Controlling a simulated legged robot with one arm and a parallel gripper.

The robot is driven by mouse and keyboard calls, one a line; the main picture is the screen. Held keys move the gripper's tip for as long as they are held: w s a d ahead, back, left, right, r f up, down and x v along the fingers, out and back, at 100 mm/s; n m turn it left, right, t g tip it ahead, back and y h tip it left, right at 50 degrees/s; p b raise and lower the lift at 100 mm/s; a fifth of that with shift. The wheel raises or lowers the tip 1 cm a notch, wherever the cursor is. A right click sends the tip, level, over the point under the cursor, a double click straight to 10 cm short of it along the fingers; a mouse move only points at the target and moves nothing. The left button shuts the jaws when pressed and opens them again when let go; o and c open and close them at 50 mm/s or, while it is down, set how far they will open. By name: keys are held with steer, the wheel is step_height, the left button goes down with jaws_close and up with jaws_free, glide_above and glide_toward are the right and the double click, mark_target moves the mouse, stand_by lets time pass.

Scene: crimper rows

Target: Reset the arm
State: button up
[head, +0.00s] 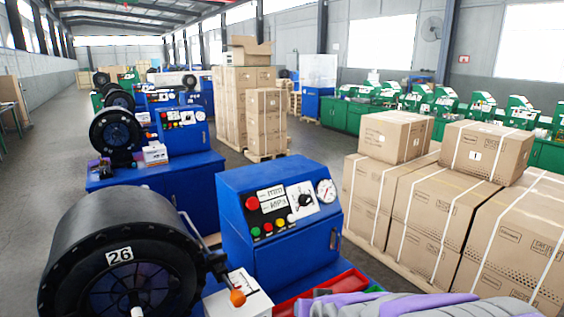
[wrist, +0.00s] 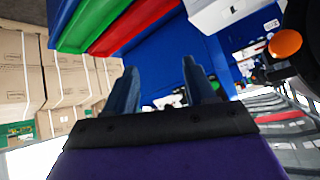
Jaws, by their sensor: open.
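My gripper (wrist: 158,75) shows in the wrist view with its two blue-grey fingers apart and nothing between them. The wrist picture is turned over, with boxes at the left and machines at the right. The fingers point toward a blue machine body (wrist: 180,50). In the head view, part of my purple and grey arm crosses the bottom right, and the fingers cannot be made out there.
A blue crimper numbered 26 (head: 120,255) stands close at the left, with a control box (head: 285,225) and an orange knob (head: 237,298). A red tray (head: 295,305) lies beside my arm. Stacked cartons (head: 430,215) fill the right. Green machines (head: 480,105) line the far wall.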

steer(key=s+d+g, duration=0.2)
steer(key=s+g, duration=0.1)
steer(key=s, duration=0.7)
steer(key=s+d+g+h, duration=0.1)
steer(key=s+g, duration=0.3)
steer(key=s, duration=0.7)
steer(key=s+d+g, duration=0.3)
steer(key=s+d, duration=0.1)
steer(key=s, duration=0.6)
steer(key=shift+s+f+g+h, duration=0.2)
steer(key=shift+f+g+h, duration=0.1)
steer(key=shift+f+h, duration=0.15)
